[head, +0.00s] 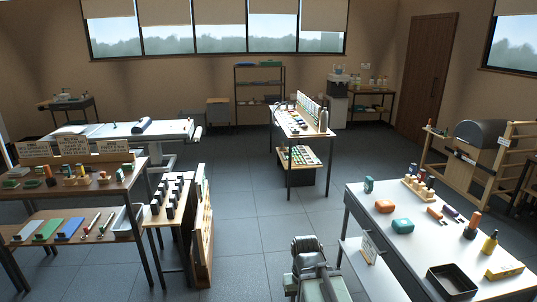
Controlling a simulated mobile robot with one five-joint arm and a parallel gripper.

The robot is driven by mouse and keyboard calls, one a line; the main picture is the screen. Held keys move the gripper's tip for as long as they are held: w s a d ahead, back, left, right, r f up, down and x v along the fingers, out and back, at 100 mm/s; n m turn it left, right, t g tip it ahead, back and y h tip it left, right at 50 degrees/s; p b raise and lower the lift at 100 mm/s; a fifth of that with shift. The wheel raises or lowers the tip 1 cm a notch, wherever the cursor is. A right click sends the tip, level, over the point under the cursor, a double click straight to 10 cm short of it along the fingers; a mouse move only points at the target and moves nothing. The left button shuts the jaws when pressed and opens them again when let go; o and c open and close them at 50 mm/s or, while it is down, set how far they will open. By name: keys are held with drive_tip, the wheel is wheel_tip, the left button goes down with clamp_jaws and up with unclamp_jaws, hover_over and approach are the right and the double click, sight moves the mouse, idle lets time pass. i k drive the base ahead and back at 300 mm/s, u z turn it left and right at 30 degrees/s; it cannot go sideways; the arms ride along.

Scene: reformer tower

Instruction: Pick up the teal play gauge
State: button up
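Two teal items sit on the white table at the right. One is a small upright teal piece (368,185) with a rounded shape, near the table's far left corner. At this size I cannot tell for sure which is the play gauge. No gripper fingers can be made out. A grey and pale green jointed part at the bottom centre may be my own arm.
The white table (372,258) also holds a wooden peg rack (419,190), a black tray (452,281), a yellow bottle (490,243) and a yellow box (505,271). Display shelves stand at left. The grey floor (240,225) is clear between them.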

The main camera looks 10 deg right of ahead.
sight(368, 182)
drive_tip(key=i, duration=2.95)
drive_tip(key=u, duration=0.05)
